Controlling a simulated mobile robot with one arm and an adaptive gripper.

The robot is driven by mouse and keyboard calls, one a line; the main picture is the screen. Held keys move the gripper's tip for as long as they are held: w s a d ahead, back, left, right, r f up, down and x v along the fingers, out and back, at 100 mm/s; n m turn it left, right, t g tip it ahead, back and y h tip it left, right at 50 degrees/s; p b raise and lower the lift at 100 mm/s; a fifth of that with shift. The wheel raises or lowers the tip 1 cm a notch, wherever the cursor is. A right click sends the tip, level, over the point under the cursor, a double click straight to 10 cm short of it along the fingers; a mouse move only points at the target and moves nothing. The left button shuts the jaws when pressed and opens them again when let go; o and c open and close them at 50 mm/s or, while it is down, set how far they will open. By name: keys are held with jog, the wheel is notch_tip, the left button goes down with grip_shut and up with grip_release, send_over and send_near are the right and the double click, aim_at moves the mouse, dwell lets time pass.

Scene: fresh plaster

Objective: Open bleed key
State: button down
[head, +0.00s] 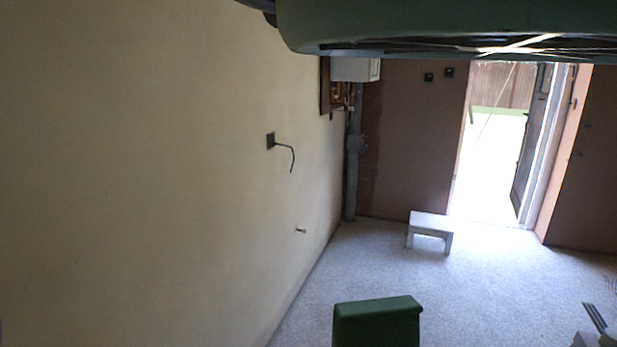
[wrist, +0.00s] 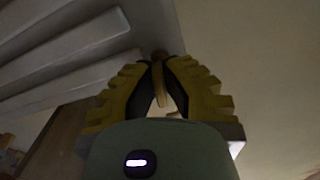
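In the wrist view a small brass-coloured piece, apparently the bleed key (wrist: 159,84), shows between the fingers of my gripper (wrist: 161,68). The two stepped yellow fingers lean together, and their dark tips close in on the piece from both sides. They appear shut on it. Its far end is partly hidden by the tips, so I cannot tell how far it is turned. Pale ribbed panels, seemingly a radiator (wrist: 65,50), are at the upper left, close to the fingertips. Neither the key nor my gripper can be made out in the head view.
A plastered wall (head: 150,180) runs along the left, with a wall box and hanging cable (head: 271,141). A low white stool (head: 430,222) stands before the open doorway (head: 490,150). A white boiler-like box (head: 355,69) hangs in the far corner. The middle floor is clear.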

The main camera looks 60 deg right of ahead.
jog(key=shift+n+p, duration=0.55)
jog(key=shift+n, duration=0.65)
jog(key=c, duration=0.9)
grip_release()
jog(key=shift+c, duration=0.2)
jog(key=v, duration=1.2)
